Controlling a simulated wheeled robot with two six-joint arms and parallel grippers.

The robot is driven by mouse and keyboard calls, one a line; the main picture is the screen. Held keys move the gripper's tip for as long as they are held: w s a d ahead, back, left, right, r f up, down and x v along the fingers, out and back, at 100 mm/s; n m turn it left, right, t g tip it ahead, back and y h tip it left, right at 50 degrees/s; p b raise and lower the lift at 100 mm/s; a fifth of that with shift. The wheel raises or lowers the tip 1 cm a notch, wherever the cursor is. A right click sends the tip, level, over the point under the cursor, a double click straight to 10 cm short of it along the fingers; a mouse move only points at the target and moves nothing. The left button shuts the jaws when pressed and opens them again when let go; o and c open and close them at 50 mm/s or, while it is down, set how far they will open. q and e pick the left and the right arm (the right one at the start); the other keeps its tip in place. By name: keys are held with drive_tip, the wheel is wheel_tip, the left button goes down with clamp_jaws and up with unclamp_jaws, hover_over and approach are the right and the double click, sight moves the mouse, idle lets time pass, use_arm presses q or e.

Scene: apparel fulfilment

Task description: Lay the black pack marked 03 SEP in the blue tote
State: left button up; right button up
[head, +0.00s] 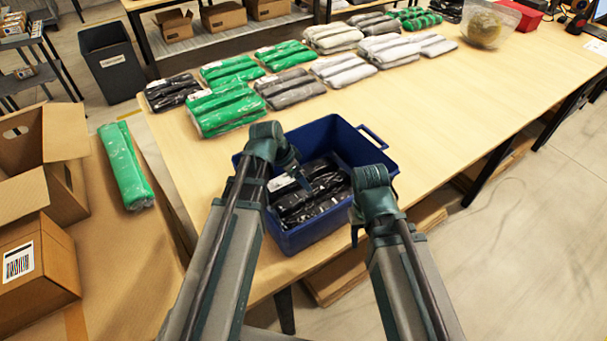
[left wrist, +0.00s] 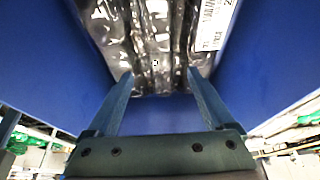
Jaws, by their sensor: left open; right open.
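The blue tote (head: 330,137) stands at the table's near edge, with dark packs in clear film (head: 312,190) lying in it. My left gripper (head: 300,178) is inside the tote opening, over the packs. In the left wrist view my left gripper (left wrist: 160,76) is open, its fingertips at the end of a black pack (left wrist: 155,45) with a white label; whether it touches the pack is unclear. The label's date is not readable. My right gripper (head: 356,215) is open at the tote's right side, mostly hidden by its wrist. Another black pack (head: 171,92) lies on the table's left end.
Green packs (head: 228,108), grey packs (head: 290,88) and pale packs (head: 344,70) lie in rows beyond the tote. A green pack (head: 125,165) lies on the left surface near open cartons (head: 40,160). The table right of the tote is clear.

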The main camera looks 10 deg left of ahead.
use_arm(q)
drive_tip(key=shift+p+v, duration=1.15)
drive_tip(key=shift+v, duration=0.75)
use_arm(e)
drive_tip(key=shift+r, duration=1.75)
